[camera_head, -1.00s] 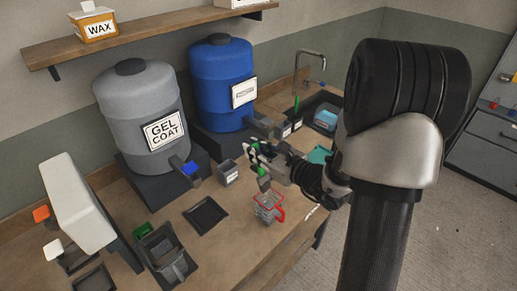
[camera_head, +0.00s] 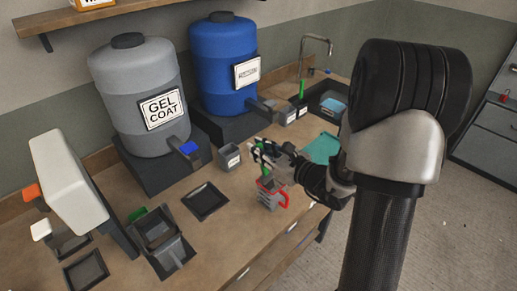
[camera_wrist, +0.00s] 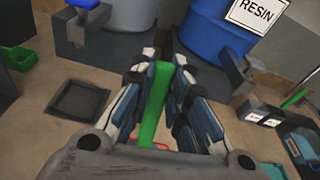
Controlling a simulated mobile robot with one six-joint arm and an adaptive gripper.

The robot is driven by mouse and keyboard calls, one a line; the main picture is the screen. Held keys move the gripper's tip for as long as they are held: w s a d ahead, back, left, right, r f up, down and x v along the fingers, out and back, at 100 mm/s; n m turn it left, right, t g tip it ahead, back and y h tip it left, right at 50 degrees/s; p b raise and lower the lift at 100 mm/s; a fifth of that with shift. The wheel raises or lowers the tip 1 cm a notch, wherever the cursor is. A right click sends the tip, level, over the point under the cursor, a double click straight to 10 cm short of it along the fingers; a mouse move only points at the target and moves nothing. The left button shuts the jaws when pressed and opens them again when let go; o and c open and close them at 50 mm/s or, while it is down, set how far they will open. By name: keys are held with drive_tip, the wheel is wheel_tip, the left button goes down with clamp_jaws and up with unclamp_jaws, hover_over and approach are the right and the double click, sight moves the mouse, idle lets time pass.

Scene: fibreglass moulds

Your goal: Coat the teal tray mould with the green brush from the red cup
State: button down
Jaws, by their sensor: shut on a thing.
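My gripper (camera_head: 260,154) is shut on the upright green brush (camera_wrist: 154,105), whose handle stands between the fingers in the wrist view. The brush's lower end is at the mouth of the red cup (camera_head: 284,199), a grey cup with red rim and handle; how deep it reaches is hard to tell. In the wrist view, only a bit of the red rim (camera_wrist: 150,145) shows below the fingers. The teal tray mould (camera_head: 322,148) lies flat on the bench, right of my gripper and partly behind my arm.
The grey gel coat drum (camera_head: 140,95) and the blue resin drum (camera_head: 222,70) stand at the back with taps forward. A small grey cup (camera_head: 230,157) and a black tray (camera_head: 205,201) are left of my gripper. Another green handle (camera_head: 302,90) stands by the sink.

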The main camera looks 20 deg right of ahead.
drive_tip(key=shift+s+d+f+b, duration=0.1)
drive_tip(key=shift+f+b, duration=0.55)
drive_tip(key=shift+f, duration=0.15)
drive_tip(key=shift+s+d+f+b, duration=0.1)
drive_tip(key=shift+d+f+b, duration=0.05)
drive_tip(key=shift+f+b, duration=0.65)
drive_tip(key=shift+s+d+f+b, duration=0.1)
drive_tip(key=shift+f+b, duration=0.45)
drive_tip(key=shift+f, duration=0.3)
drive_tip(key=shift+r, duration=0.15)
drive_tip(key=shift+w+a+r+p, duration=0.25)
drive_tip(key=shift+r+p, duration=1.05)
drive_tip(key=shift+r, duration=0.45)
drive_tip(key=shift+w+a+r+p, duration=0.2)
drive_tip(key=shift+a+r+p, duration=0.1)
drive_tip(key=shift+r+p, duration=1.2)
drive_tip(key=shift+w+a+r+p, duration=0.25)
drive_tip(key=shift+r+p, duration=0.8)
drive_tip(key=shift+r, duration=0.95)
drive_tip(key=shift+r+p, duration=1.8)
drive_tip(key=shift+r, duration=0.7)
drive_tip(key=shift+f, duration=0.1)
